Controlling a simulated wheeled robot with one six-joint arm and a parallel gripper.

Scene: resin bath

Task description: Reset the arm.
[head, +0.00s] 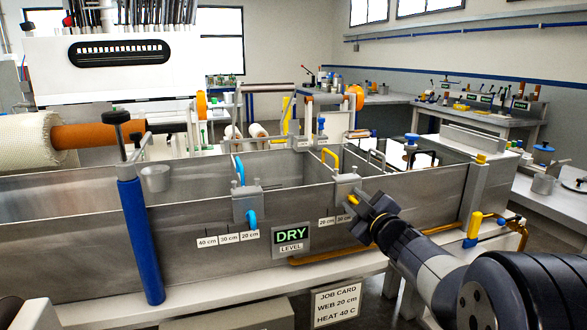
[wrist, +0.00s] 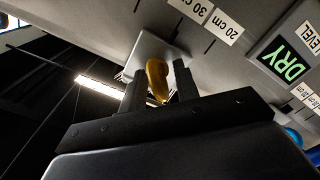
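My gripper (head: 360,207) is at the front wall of the metal bath, in front of the right-hand grey block (head: 347,188). In the wrist view, its two dark fingers (wrist: 159,84) stand apart, with a yellow lever (wrist: 157,76) between them. A narrow gap shows on the lever's right side; I cannot tell whether the left finger touches it. The lever's tip (head: 352,200) also shows in the head view. My arm reaches in from the lower right. The gripper partly hides the block's lower part.
The bath (head: 110,237) has a left block (head: 246,205) with a blue lever (head: 251,219), a green DRY display (head: 291,235) and a blue post (head: 140,240). A yellow-handled pipe valve (head: 476,225) stands right of my arm. A job card (head: 338,305) hangs below.

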